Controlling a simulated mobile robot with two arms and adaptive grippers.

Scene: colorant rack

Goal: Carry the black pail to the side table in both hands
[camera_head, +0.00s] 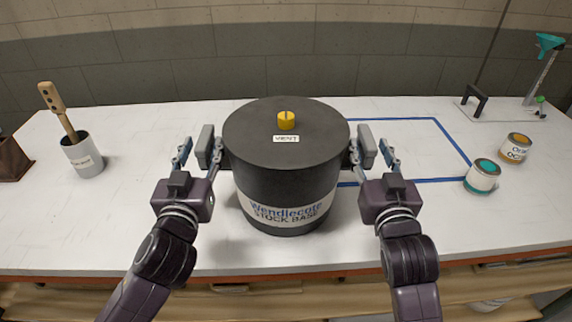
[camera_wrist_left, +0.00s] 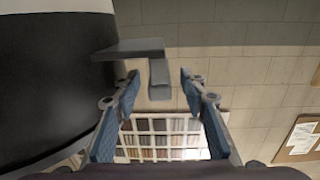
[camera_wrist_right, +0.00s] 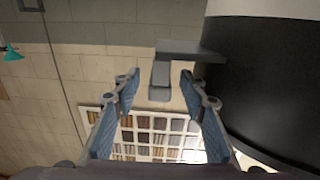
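The black pail (camera_head: 285,185) stands upright on the white bench near its front edge, with a yellow cap (camera_head: 286,120) on its lid and a "Wendlecote Stock Base" label. A grey handle sticks out on each side: left handle (camera_head: 206,143) and right handle (camera_head: 367,147). My left gripper (camera_head: 200,155) is at the left handle; in the left wrist view its open fingers have the handle (camera_wrist_left: 160,78) between their tips. My right gripper (camera_head: 373,155) is likewise open around the right handle (camera_wrist_right: 160,78). Neither visibly squeezes its handle. No side table is identifiable.
A blue taped outline (camera_head: 458,148) lies right of and behind the pail. Two small cans, teal-topped (camera_head: 483,176) and orange-topped (camera_head: 516,148), stand at the right. A white pot (camera_head: 84,156) with a wooden-handled tool is at the left. A stand (camera_head: 540,75) is at far right.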

